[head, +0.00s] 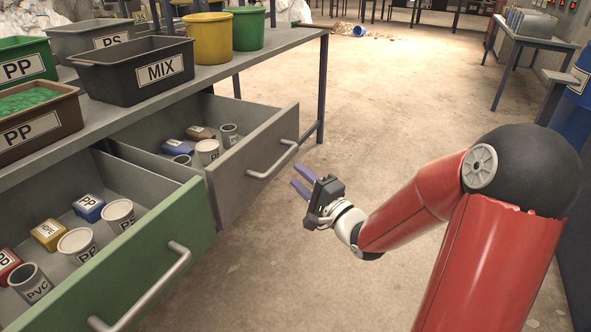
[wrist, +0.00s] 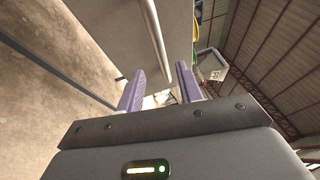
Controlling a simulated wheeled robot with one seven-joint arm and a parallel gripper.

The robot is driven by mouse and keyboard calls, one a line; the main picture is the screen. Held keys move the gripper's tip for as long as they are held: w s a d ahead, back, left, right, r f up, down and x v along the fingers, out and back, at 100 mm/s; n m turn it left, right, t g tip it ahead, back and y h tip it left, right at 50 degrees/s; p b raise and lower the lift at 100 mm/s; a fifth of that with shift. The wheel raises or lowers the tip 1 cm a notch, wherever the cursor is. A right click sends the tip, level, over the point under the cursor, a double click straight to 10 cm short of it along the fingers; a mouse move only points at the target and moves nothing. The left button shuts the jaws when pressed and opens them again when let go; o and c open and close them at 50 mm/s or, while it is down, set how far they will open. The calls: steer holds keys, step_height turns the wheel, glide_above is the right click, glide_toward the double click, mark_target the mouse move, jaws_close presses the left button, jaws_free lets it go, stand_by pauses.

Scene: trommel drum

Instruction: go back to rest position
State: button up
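My gripper (head: 303,187) is at the end of my red arm in the head view, over open floor to the right of the grey drawer. Its purple fingers are apart with nothing between them. In the wrist view, my gripper (wrist: 158,88) also shows its fingers spread and empty. The grey drawer's handle (head: 272,161) is a short way left of the fingertips in the head view, and a gap shows between them. The grey drawer front (wrist: 130,35) fills the upper middle of the wrist view.
Two drawers stand open: a green drawer (head: 150,275) in front and a grey drawer (head: 240,185) behind, both holding cups and small blocks. The bench top (head: 215,75) carries bins, including a MIX bin (head: 135,68). A side table (head: 535,42) stands far right. The middle floor is clear.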

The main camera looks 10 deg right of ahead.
steer(key=s+d+n+g+h, duration=0.1)
steer(key=s+n+g+h, duration=0.3)
steer(key=s, duration=0.9)
steer(key=s+d+r+n+g+h, duration=0.1)
steer(key=s+n+g+h, duration=0.4)
steer(key=s, duration=0.9)
steer(key=n+g, duration=0.2)
steer(key=n, duration=0.2)
steer(key=shift+s+r+g+h, duration=0.15)
steer(key=shift+r+g+h, duration=0.15)
steer(key=shift+g, duration=0.1)
